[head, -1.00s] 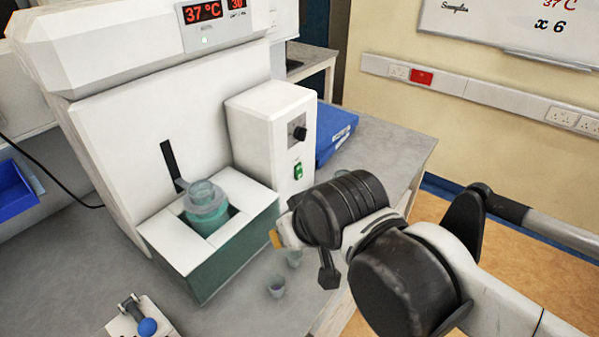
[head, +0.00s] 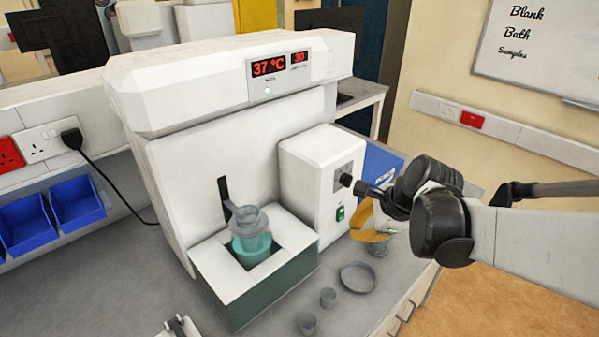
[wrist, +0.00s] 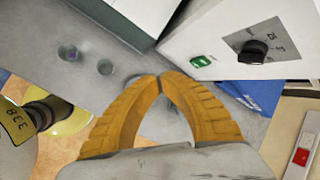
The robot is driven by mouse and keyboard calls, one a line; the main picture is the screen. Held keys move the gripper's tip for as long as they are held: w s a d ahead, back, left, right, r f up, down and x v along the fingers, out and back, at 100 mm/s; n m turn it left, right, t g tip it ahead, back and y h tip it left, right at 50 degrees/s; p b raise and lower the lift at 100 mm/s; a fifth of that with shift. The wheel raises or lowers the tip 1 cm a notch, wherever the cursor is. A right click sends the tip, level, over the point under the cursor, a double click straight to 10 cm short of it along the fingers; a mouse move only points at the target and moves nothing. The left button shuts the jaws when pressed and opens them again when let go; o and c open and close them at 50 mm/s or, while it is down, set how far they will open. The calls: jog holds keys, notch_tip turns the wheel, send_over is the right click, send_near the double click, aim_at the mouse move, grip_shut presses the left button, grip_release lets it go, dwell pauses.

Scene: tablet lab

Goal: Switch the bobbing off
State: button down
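A white control box (head: 318,165) stands at the right of the tester, with a black knob (head: 346,179) above a small green switch (head: 341,213). In the wrist view, the knob (wrist: 254,50) sits on a grey dial plate, with the green switch (wrist: 200,61) to its left. A clear basket (head: 248,220) hangs over a teal vessel in the bath. My gripper (head: 366,236) is just right of the box, apart from the switch. In the wrist view, the yellow fingers of my gripper (wrist: 160,77) meet at their tips, with nothing between them.
The display (head: 280,65) reads 37 °C and 30. Small cups (head: 328,297) and a round dish (head: 357,278) are on the bench in front of the box. A blue box (head: 383,163) stands behind my gripper. Blue bins (head: 75,202) are at the left.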

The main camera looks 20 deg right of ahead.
jog(key=w+d+f+m+y+p, duration=0.1)
jog(key=d+m+p, duration=0.1)
jog(key=d+m, duration=0.5)
jog(key=shift+w+d+m+t, duration=0.3)
jog(key=shift+w+d+m, duration=0.1)
jog(key=shift+m, duration=0.8)
jog(key=shift+f, duration=0.2)
